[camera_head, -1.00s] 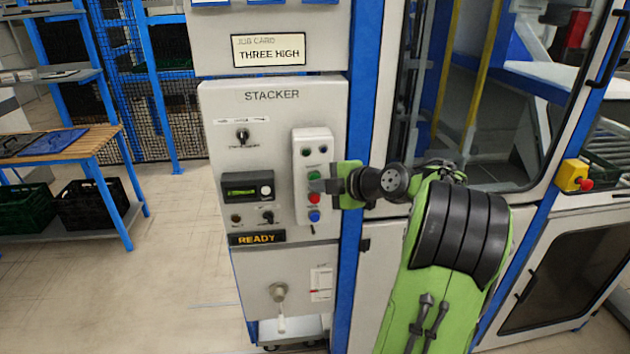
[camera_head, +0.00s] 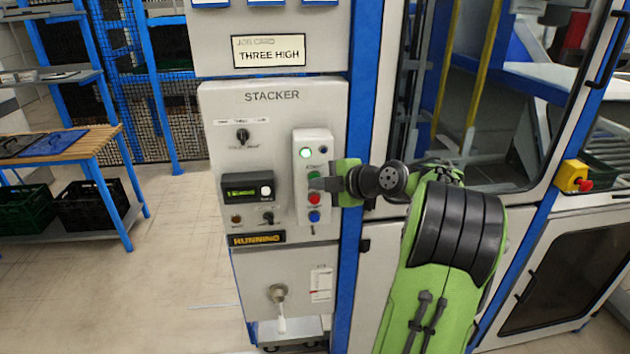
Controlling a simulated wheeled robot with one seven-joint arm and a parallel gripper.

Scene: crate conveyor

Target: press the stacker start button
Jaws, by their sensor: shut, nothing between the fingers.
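The stacker control panel (camera_head: 272,105) is a light grey box with "STACKER" on it. A narrow button box on it (camera_head: 313,142) carries a column of buttons. A green button (camera_head: 313,175) sits mid-column, partly covered by my gripper's tip. A red button (camera_head: 314,199) and a blue button (camera_head: 314,216) are below it. A lamp at the top left of the box (camera_head: 306,153) glows bright green-white. My gripper (camera_head: 322,184) is shut and empty, its fingertips at the green button; I cannot tell if they touch it. A sign below (camera_head: 257,239) reads "RUNNING".
A job card (camera_head: 268,51) above reads "THREE HIGH". A small lit display (camera_head: 245,192) and a selector knob (camera_head: 243,135) are left of the buttons. A yellow box with a red emergency button (camera_head: 575,176) is at the right. Open floor lies left of the panel.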

